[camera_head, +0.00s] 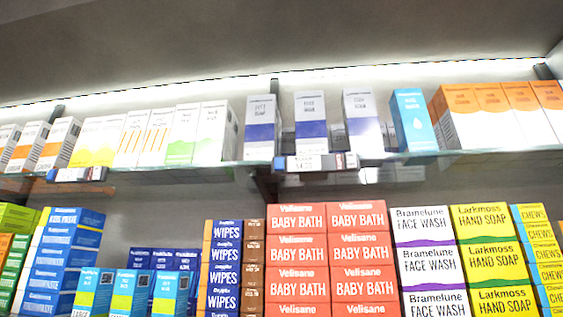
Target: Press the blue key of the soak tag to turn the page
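Two small electronic shelf tags hang on the front edge of the glass shelf. One tag (316,162) is near the middle, below the white and dark-blue boxes; it has a pale display and small coloured parts towards its right end. The other tag (77,174) is at the left, below the white and orange boxes. Their print is too small to read, so I cannot tell which is the soak tag. Neither of my grippers is in view.
The glass shelf (425,154) carries a row of upright boxes, including a light-blue box (411,120) and orange-and-white boxes (462,117). Below it stand stacks of red baby bath boxes (296,252), blue wipes (226,250), face wash (428,262) and yellow hand soap (490,255).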

